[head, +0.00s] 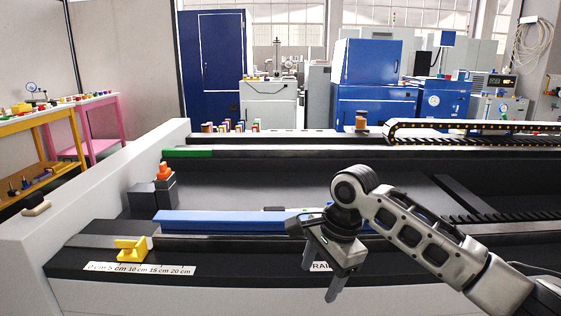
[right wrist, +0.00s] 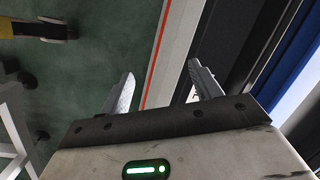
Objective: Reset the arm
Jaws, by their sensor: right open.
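My right arm comes in from the right in the head view. Its right gripper (head: 322,281) hangs tilted down in front of the rack's front edge. The jaws are open with nothing between them. In the right wrist view the two fingers of the right gripper (right wrist: 158,88) stand apart, over the rack's edge and the green floor. My left gripper is in neither view.
A long blue bar (head: 220,221) lies on the rack behind the gripper. A yellow block (head: 131,249) sits at the front left above a white ruler strip (head: 140,269). An orange-topped part (head: 163,172) stands at the rack's left end. A black cable chain (head: 470,127) runs along the back right.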

